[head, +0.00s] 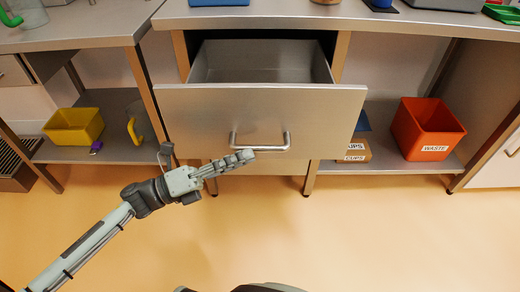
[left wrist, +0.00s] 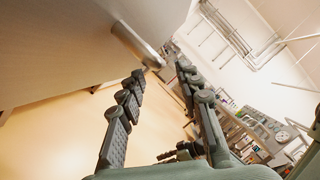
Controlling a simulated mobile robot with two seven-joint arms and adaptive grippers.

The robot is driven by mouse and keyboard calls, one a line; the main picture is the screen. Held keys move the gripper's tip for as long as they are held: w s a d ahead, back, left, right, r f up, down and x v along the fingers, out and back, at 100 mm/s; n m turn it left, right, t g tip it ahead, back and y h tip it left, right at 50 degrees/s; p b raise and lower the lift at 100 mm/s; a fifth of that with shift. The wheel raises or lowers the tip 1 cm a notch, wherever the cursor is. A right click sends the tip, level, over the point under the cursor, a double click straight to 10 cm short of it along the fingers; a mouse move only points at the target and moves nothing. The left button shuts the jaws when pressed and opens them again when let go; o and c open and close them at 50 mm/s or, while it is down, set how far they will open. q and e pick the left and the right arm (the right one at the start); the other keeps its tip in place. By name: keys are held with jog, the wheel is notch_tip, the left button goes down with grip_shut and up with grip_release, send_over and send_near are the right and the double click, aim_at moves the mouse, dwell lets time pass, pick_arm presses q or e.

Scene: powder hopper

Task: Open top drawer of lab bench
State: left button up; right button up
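The top drawer (head: 262,110) of the lab bench (head: 300,14) is pulled well out, and its empty grey inside shows. Its bar handle (head: 270,149) is on the front panel. My left gripper (head: 246,156) is at the left end of the handle, in front of the panel. In the left wrist view, the fingers of my left gripper (left wrist: 158,72) are apart with nothing held between them. The handle (left wrist: 135,46) lies just beyond the fingertips there; whether they touch is unclear. My right gripper is not in view.
An orange waste bin (head: 427,130) and a cardboard box marked cups (head: 354,151) sit on the lower shelf at right. A yellow bin (head: 74,126) is on the left lower shelf. The floor (head: 350,225) in front is clear.

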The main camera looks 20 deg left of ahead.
pick_arm(q)
jog(key=v, duration=0.6)
jog(key=shift+a, duration=0.15)
